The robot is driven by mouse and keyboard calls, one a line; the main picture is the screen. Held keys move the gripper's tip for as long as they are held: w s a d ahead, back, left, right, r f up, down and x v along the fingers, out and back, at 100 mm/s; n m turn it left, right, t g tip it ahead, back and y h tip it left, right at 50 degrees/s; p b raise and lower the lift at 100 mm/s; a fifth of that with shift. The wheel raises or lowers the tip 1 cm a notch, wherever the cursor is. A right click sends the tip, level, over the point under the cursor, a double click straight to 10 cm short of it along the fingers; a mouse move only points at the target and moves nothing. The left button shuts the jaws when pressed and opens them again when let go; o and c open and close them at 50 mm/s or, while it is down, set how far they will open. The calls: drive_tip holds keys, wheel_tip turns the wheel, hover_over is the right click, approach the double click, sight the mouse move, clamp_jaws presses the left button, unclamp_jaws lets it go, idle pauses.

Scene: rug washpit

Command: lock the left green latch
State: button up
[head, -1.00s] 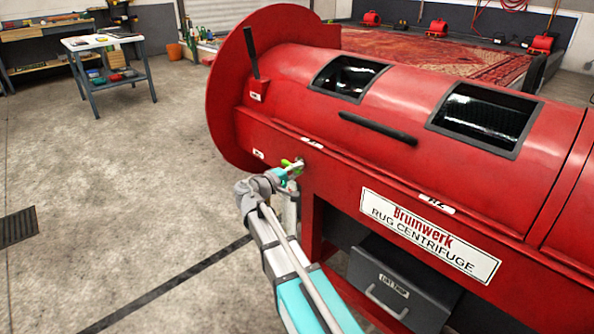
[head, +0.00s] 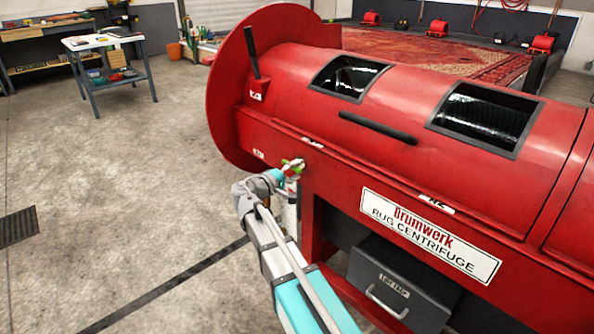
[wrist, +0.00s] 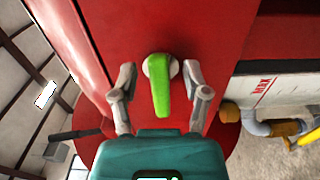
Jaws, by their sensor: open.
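The left green latch (wrist: 160,88) is on the red front of the rug centrifuge (head: 330,190), on a round pale pivot. In the wrist view its lever points down the picture, toward my gripper. My gripper (wrist: 160,92) is open, with one finger on each side of the latch and a gap visible on both sides.
A black lid handle (head: 378,128) and an upright black lever (head: 252,55) stand out from the drum. A grey drawer (head: 395,290) is below the nameplate.

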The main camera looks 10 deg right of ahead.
drive_tip(key=v, duration=1.1)
drive_tip(key=shift+d, duration=0.1)
drive_tip(key=s+d+f+m+g+y+p, duration=0.4)
drive_tip(key=s+d+f+g+y, duration=0.35)
drive_tip(key=s+d+f, duration=0.3)
drive_tip(key=s+a+m+g+y+p, duration=0.2)
drive_tip(key=s+y+p, duration=0.1)
drive_tip(key=s+y, duration=0.5)
wheel_tip(320, 180, up, 37)
drive_tip(key=p, duration=3.7)
drive_tip(key=shift+f+p, duration=0.2)
drive_tip(key=shift+p, duration=0.1)
drive_tip(key=shift+a+t, duration=0.1)
drive_tip(key=shift+t, duration=0.15)
